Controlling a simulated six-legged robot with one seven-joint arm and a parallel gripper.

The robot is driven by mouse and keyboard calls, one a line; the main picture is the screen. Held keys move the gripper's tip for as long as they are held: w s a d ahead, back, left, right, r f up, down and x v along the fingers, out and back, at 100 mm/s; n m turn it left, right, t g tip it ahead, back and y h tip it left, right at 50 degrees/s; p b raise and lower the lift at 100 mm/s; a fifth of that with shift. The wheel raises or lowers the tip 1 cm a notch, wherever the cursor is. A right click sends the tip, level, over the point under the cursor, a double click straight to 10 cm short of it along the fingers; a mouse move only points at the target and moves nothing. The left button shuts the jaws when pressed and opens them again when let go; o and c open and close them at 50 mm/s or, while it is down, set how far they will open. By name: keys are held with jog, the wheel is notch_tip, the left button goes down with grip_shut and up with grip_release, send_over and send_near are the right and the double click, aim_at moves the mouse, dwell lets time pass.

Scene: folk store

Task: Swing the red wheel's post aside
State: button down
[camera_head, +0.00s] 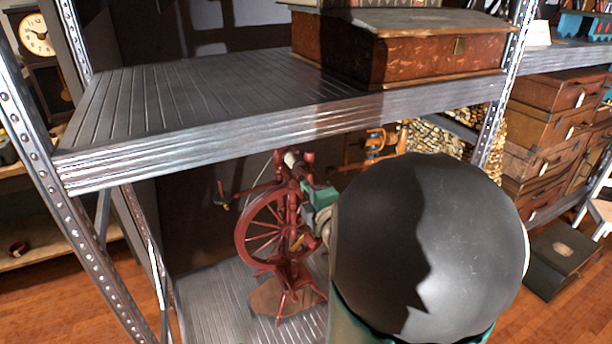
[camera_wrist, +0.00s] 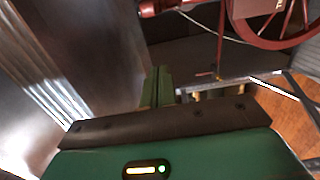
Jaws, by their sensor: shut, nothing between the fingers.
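The red spinning wheel stands upright on the lower metal shelf in the head view, its spoked wheel (camera_head: 265,228) at left and its red posts (camera_head: 291,205) rising beside it. In the wrist view part of the wheel rim (camera_wrist: 262,40) shows at top right, and a dark red turned piece (camera_wrist: 165,6) shows at the top edge. My gripper (camera_wrist: 159,75) is shut and empty, its green fingers pointing toward the wheel with no contact visible. In the head view my dark round arm link hides much of the arm and the area right of the spinning wheel.
The upper shelf (camera_head: 190,95) lies above the wheel and carries a large brown box (camera_head: 420,50). A perforated metal upright (camera_head: 60,180) stands at left. Stacked brown cases (camera_head: 545,130) stand at right. The lower shelf (camera_head: 205,300) is clear left of the wheel.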

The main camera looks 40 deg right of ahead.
aim_at(306, 165)
jog(key=w+d, duration=0.7)
jog(key=w, duration=0.1)
jog(key=shift+w, duration=0.25)
jog(key=shift+w+d, duration=0.1)
